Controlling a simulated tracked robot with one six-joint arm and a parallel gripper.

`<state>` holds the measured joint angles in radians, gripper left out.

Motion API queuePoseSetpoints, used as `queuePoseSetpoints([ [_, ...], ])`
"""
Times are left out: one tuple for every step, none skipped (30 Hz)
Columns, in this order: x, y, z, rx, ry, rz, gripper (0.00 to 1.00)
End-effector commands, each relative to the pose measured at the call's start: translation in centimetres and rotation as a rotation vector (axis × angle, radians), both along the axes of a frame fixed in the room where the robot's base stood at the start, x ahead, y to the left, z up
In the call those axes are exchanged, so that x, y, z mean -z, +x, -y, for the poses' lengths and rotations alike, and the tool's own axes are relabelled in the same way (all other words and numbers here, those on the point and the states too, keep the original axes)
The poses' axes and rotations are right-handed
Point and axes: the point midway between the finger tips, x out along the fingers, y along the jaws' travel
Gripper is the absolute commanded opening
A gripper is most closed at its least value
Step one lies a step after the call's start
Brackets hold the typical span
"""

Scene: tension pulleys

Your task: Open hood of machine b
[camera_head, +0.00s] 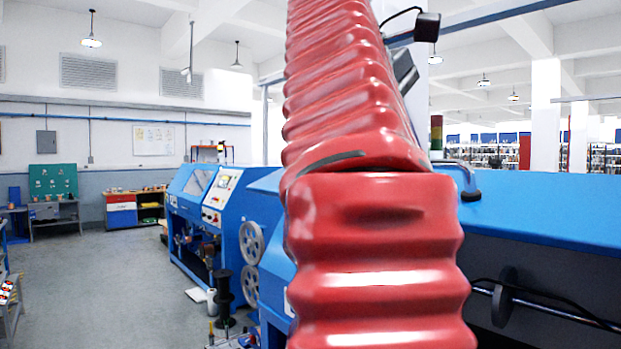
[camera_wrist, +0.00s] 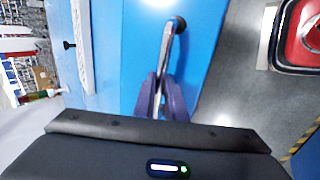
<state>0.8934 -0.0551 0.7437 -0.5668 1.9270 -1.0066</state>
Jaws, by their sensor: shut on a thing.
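The blue hood (camera_head: 560,222) spans the right side of the head view. A curved metal handle (camera_head: 462,166) with a dark foot stands on it. In the wrist view, the hood (camera_wrist: 205,50) lies under the handle (camera_wrist: 168,45), which runs between the two purple fingers. My gripper (camera_wrist: 162,97) is shut on this handle. My red arm hides the middle of the head view, including the gripper. I cannot tell how far the hood is raised.
Below the hood is a dark space with a metal rod and a black disc (camera_head: 504,296). Another blue machine (camera_head: 190,205) with a control panel stands to the left, with grey wheels (camera_head: 251,243) and black spools (camera_head: 222,290) nearby. The grey floor (camera_head: 95,280) at left is mostly clear.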

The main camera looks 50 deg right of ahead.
Motion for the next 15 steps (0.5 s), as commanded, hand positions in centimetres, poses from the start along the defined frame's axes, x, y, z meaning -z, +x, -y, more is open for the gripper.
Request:
queuePoseSetpoints([
  [-0.25,-0.21,0.19,0.002,-0.002,-0.001,0.00],
  [-0.39,-0.31,0.21,0.002,-0.002,-0.001,0.00],
  [-0.55,-0.42,0.28,0.003,-0.002,-0.001,0.00],
  [-0.67,-0.51,0.31,0.004,-0.002,-0.001,0.00],
  [-0.75,-0.59,0.33,0.004,-0.001,-0.002,0.00],
  [-0.88,-0.70,0.33,0.004,-0.001,-0.002,0.00],
  [-0.96,-0.77,0.32,0.004,-0.001,-0.002,0.00],
  [-1.02,-0.83,0.33,0.004,-0.001,-0.002,0.00],
  [-1.09,-0.88,0.35,0.005,-0.001,-0.001,0.00],
  [-1.13,-0.93,0.36,0.005,-0.001,-0.001,0.00],
  [-1.16,-0.96,0.36,0.005,-0.001,-0.001,0.00],
  [-1.20,-1.00,0.37,0.006,-0.001,-0.001,0.00],
  [-1.22,-1.02,0.37,0.006,-0.001,-0.001,0.00],
  [-1.23,-1.04,0.38,0.006,-0.001,-0.001,0.00],
  [-1.24,-1.07,0.38,0.007,-0.001,-0.001,0.00],
])
